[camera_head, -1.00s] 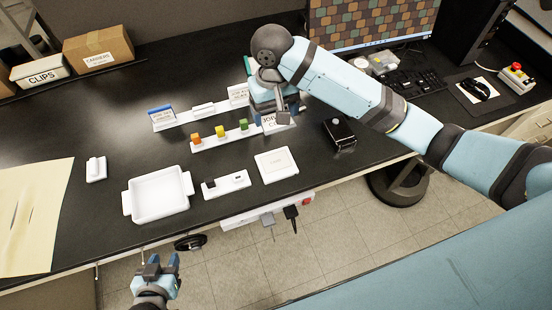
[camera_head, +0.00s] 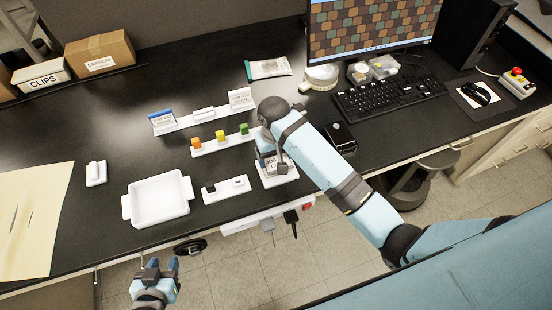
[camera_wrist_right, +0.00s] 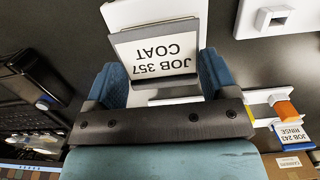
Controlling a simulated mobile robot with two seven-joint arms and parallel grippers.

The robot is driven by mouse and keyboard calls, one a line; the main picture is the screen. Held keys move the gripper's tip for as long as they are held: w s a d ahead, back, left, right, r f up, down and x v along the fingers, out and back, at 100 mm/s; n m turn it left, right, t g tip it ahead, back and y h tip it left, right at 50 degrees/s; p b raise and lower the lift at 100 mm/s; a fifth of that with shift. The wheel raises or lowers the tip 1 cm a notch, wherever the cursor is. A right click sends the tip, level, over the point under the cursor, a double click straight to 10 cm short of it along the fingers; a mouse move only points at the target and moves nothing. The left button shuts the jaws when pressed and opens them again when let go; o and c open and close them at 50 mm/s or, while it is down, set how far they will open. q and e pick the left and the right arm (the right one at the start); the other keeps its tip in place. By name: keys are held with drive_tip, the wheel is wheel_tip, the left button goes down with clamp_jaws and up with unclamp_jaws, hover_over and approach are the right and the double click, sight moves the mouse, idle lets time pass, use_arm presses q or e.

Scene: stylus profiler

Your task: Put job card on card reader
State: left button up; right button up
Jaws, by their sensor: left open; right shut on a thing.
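The job card (camera_wrist_right: 162,52), white with a grey edge and reading "JOB 357 COAT", is held between the blue fingers of my right gripper (camera_wrist_right: 157,78). In the head view the card (camera_head: 277,168) is over the white square card reader (camera_head: 280,183), partly hidden by my right arm. The reader (camera_wrist_right: 150,12) also shows behind the card in the right wrist view. I cannot tell whether card and reader touch. My left gripper (camera_head: 160,268) is open and empty, off the desk's front edge.
A white switch block (camera_head: 226,189) and a white tray (camera_head: 157,199) stand left of the reader. Behind are a rail with orange, yellow and green blocks (camera_head: 221,136) and a card rack (camera_head: 203,113). A black box (camera_head: 340,137) is to the right.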

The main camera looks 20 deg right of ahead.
drive_tip(key=shift+f, duration=1.3)
drive_tip(key=o, duration=0.8)
wheel_tip(320, 180, up, 12)
drive_tip(key=shift+w, duration=0.45)
drive_tip(key=shift+r, duration=0.1)
